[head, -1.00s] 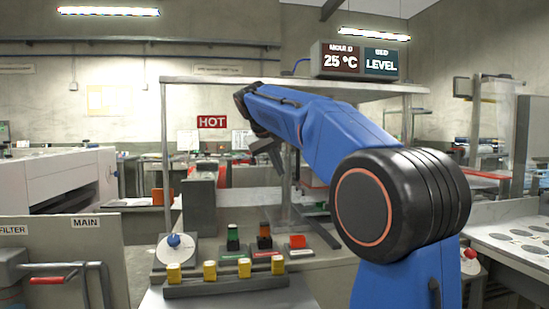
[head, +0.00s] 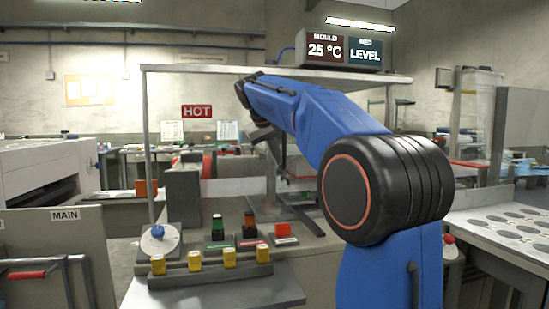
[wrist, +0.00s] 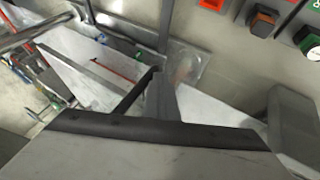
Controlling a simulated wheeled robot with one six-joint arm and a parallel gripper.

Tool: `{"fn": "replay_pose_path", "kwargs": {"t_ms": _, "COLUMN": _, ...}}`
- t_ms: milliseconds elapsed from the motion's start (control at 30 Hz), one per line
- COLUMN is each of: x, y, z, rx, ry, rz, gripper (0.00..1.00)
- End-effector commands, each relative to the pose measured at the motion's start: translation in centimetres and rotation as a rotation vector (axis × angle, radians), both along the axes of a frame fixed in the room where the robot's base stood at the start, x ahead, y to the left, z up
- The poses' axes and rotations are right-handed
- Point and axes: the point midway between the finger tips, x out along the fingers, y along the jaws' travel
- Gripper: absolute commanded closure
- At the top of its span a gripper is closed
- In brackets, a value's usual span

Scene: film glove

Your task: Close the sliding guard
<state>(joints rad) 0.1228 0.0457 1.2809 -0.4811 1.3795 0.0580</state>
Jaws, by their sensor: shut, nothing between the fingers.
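What looks like the sliding guard is a clear panel under the overhead shelf, faint behind my arm in the head view. A clear, glossy panel (wrist: 190,66) also shows near the middle of the wrist view, just beyond the fingers. I cannot tell how far it is slid. My gripper (head: 279,150) is beneath the shelf at the end of my blue arm, partly hidden. In the wrist view my gripper (wrist: 157,76) is shut and empty, its fingertips close to the clear panel. I cannot tell whether they touch it.
The overhead shelf (head: 215,69) on thin posts carries a MOULD display (head: 340,50). A grey block (head: 183,195) stands left of my gripper.

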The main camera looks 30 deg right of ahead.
Motion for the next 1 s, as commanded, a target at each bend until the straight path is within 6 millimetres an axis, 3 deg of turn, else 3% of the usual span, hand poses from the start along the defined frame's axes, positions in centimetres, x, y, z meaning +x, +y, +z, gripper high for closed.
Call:
{"fn": "replay_pose_path", "kwargs": {"t_ms": 267, "x": -1.5, "y": -5.1, "z": 0.0, "rx": 0.000, "ry": 0.000, "rz": -0.007, "gripper": 1.00}}
{"fn": "replay_pose_path", "kwargs": {"t_ms": 1000, "x": -7.5, "y": -25.9, "z": -0.1, "rx": 0.000, "ry": -0.001, "rz": -0.008, "gripper": 1.00}}
